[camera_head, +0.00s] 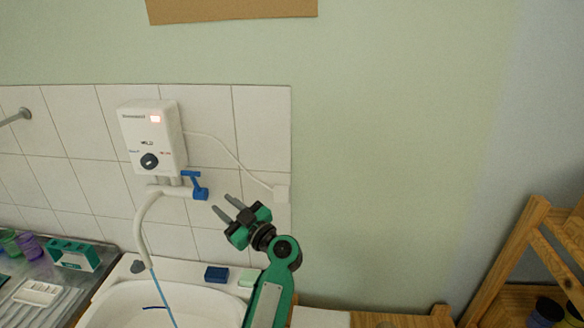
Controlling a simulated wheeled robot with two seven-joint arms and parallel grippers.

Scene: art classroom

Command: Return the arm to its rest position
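My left arm (272,290) comes up from the bottom middle. Its green and black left gripper (221,202) is raised in front of the tiled wall and points up and to the left. Its two grey fingers are apart with nothing between them. The fingertips are just right of and below the blue tap handle (196,187) in the picture; whether they touch it is hard to tell, but a gap shows. My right gripper is not in view.
A white water heater (150,130) with a red light hangs above the sink (105,305). A thin blue stream (162,295) falls from its spout (140,225). Blue (216,274) and pale green (249,277) blocks lie on the sink's back edge. A wooden rack (505,260) stands right.

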